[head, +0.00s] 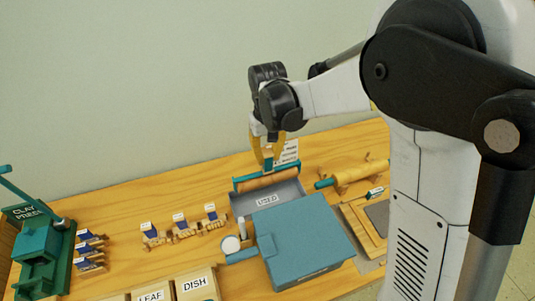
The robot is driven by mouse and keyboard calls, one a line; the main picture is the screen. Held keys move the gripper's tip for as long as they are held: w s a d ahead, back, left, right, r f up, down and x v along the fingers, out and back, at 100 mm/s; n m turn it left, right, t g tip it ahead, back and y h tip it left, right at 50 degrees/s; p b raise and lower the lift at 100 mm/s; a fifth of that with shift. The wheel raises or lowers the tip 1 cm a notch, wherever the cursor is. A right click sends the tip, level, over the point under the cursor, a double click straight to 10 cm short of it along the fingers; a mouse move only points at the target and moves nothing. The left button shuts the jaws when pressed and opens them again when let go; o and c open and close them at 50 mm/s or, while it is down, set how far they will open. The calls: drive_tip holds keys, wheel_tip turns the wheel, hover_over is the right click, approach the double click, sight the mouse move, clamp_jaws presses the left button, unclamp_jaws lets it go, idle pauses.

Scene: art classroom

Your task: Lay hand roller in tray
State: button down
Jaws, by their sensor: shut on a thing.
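The hand roller (267,181) has a teal frame and a tan cylinder. It hangs level below my gripper (268,160), whose yellow fingers are shut on its teal handle. The grey tray (236,207), labelled "USED", is on the wooden table just below and in front of the roller in the picture. The roller overlaps the tray's back edge in view; I cannot tell whether it touches the tray. The tray's near right part is hidden behind a teal block.
The large teal block (305,240) stands against the tray's front side in view. A yellow rolling pin (358,172) lies to the right. Small racks (183,226) stand left, with a green clay press (42,255) at far left. "LEAF" and "DISH" boxes (196,285) are in front.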

sight(268, 177)
drive_tip(key=shift+f+b, duration=3.6)
drive_tip(key=shift+f, duration=1.5)
drive_tip(key=c, duration=0.8)
unclamp_jaws()
drive_tip(key=shift+c, duration=0.2)
drive_tip(key=shift+r, duration=0.15)
drive_tip(key=shift+r+p, duration=3.4)
drive_tip(key=shift+r, duration=1.45)
